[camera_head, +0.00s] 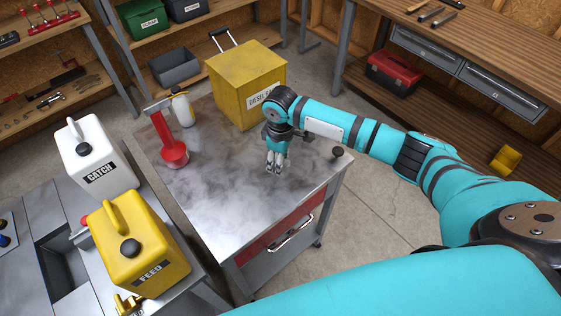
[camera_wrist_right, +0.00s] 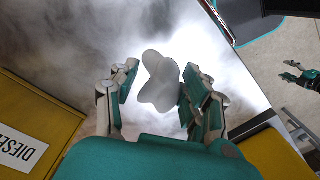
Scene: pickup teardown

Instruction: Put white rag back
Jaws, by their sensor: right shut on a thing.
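My right gripper (camera_head: 276,163) is low over the front right of the grey metal cart top, fingers pointing down. In the right wrist view, its two fingers (camera_wrist_right: 160,88) stand around the white rag (camera_wrist_right: 160,80), a small, pale, lobed piece between the pads. The gripper is shut on it. In the head view the rag cannot be made out behind the fingers. My left gripper (camera_wrist_right: 297,74) shows small at the right edge of the wrist view, away from the cart, with its fingers apart.
The yellow diesel box (camera_head: 246,88) stands on the cart (camera_head: 215,205) behind my right gripper. A dark knob (camera_head: 337,152) is at the right corner. CATCH (camera_head: 94,155) and FEED (camera_head: 135,245) jugs stand left.

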